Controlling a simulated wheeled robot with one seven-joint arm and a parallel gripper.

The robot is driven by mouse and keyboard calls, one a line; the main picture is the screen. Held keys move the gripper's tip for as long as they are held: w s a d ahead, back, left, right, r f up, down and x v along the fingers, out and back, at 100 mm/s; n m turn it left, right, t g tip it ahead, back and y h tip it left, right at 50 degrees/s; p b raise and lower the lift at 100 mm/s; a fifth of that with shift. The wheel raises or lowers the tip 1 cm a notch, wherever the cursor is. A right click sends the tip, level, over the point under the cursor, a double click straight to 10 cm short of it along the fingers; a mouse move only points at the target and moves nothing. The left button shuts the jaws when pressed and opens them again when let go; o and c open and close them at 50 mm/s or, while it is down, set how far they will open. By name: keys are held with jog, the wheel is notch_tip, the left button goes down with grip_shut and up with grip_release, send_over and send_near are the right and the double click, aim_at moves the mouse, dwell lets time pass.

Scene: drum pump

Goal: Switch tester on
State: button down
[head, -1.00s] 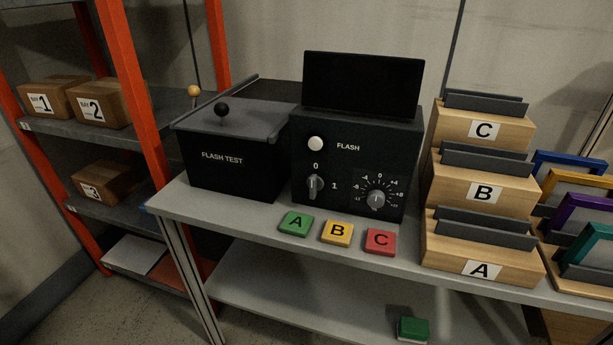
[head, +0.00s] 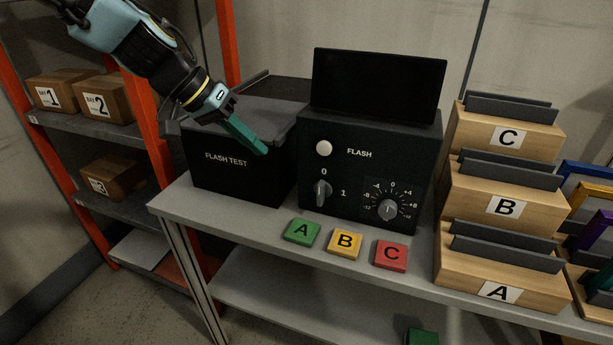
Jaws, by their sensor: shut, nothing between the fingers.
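The tester (head: 365,150) is a black box marked FLASH with a dark screen (head: 378,87) on top, standing on the bench. Its switch knob (head: 322,193) is at the lower left of the front face, upright, in line with the 0 above it; the 1 is to its right. A numbered dial (head: 387,208) is right of it and a white round button (head: 323,148) above it. My gripper (head: 260,149) is shut and empty, its teal fingers in front of the FLASH TEST box, up and left of the knob and apart from it.
The FLASH TEST box (head: 232,180) stands left of the tester. Green A (head: 302,232), yellow B (head: 344,243) and red C (head: 391,255) tiles lie along the bench front. Wooden racks (head: 505,207) stand at the right, an orange-post shelf (head: 152,120) at the left.

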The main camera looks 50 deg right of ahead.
aim_at(321, 193)
jog(key=s+d+f+p, duration=0.2)
jog(key=s+d+f, duration=0.4)
jog(key=s+f, duration=0.1)
jog(key=shift+f+p, duration=0.3)
jog(key=shift+f, duration=0.2)
jog(key=shift+d, duration=0.1)
dwell(0.4)
